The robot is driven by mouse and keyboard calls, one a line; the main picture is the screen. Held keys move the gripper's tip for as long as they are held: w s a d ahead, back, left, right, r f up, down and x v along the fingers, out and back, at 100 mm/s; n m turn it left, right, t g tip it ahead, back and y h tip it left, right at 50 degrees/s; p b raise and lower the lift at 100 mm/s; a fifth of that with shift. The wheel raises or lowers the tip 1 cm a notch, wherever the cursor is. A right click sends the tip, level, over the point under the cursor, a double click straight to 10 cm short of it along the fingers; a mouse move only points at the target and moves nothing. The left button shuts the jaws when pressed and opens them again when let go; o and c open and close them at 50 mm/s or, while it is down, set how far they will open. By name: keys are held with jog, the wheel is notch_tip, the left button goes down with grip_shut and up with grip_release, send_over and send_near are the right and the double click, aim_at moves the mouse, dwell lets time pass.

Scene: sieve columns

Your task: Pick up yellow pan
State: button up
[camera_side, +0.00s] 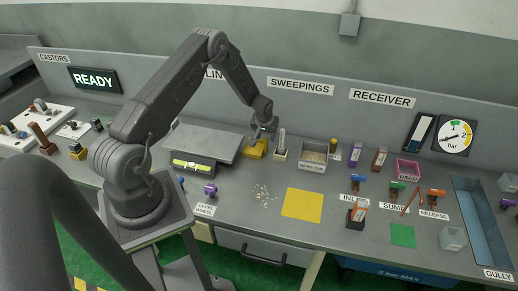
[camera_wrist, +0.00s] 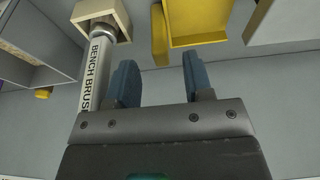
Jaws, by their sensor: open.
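The yellow pan (camera_side: 257,149) sits on the bench toward the back, below the SWEEPINGS sign and just right of the grey scale platform. In the wrist view the yellow pan (camera_wrist: 200,24) is at the top, ahead of my fingers. My gripper (camera_side: 262,131) is above the pan in the side view and partly covers it. In the wrist view my gripper (camera_wrist: 158,80) has two blue fingers apart with nothing between them. The pan's far part is cut off by the wrist frame's top edge.
A bench brush (camera_wrist: 97,65) stands close to the left finger in a cream holder (camera_side: 279,155). A box of granules (camera_side: 313,160) is right of it. The scale (camera_side: 192,166) is left. Loose pale grains (camera_side: 265,196) and a yellow mat (camera_side: 302,204) lie in front.

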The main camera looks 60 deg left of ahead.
aim_at(266, 139)
jog(key=x, duration=0.5)
jog(key=shift+r, duration=0.1)
jog(key=shift+c, duration=0.4)
grip_shut()
